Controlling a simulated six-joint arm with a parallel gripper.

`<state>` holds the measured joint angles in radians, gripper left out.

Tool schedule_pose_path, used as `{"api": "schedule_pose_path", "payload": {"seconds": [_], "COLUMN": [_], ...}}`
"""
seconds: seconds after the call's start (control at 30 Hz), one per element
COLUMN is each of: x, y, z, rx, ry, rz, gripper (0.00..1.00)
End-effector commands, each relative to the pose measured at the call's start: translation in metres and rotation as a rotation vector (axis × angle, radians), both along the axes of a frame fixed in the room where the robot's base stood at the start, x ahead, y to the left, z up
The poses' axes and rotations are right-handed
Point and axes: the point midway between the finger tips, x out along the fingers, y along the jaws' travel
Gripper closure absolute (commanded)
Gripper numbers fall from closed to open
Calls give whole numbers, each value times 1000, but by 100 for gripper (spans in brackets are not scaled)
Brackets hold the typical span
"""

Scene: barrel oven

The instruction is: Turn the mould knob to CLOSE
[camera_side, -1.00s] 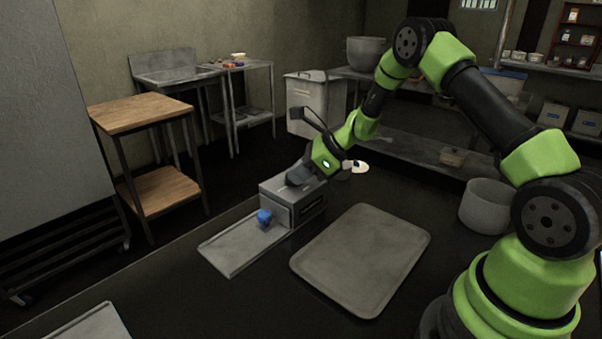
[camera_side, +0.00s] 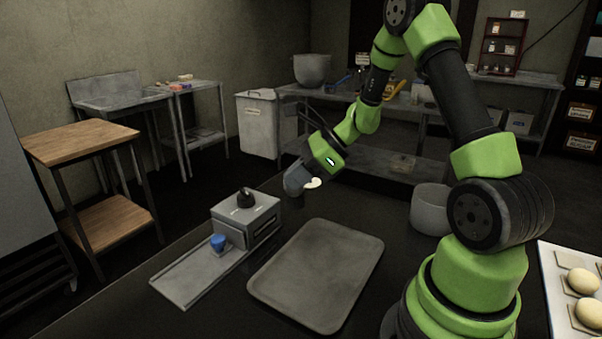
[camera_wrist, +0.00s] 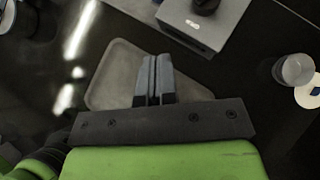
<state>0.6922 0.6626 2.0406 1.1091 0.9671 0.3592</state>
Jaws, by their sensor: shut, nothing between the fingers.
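The mould knob (camera_side: 245,198) is a black dial on top of a grey metal box (camera_side: 262,228). Its setting is too small to read. In the wrist view part of the dial (camera_wrist: 205,6) shows at the top edge, on the box (camera_wrist: 192,27). My gripper (camera_side: 293,182) is apart from the knob, above and to the right of it in the side view. In the wrist view its fingers (camera_wrist: 154,78) are together with nothing between them, over the grey tray.
A blue piece (camera_side: 218,243) stands on the metal slide (camera_side: 185,283) in front of the box. A flat grey tray (camera_side: 318,275) lies to the right. A grey pot (camera_side: 430,208) stands further right. A white tray (camera_side: 552,300) with pale rounds sits at the right edge.

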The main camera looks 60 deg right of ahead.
Motion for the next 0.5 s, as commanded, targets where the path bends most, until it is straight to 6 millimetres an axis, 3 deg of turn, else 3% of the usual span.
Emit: {"api": "schedule_pose_path", "payload": {"seconds": [0.27, 0.37, 0.5], "x": [-9, -3, 7], "y": [-7, -15, -32], "z": [11, 12, 13], "rx": [-100, -283, -635], "ry": [-63, -175, -384], "rz": [107, 302, 694], "gripper": [100, 100, 100]}}
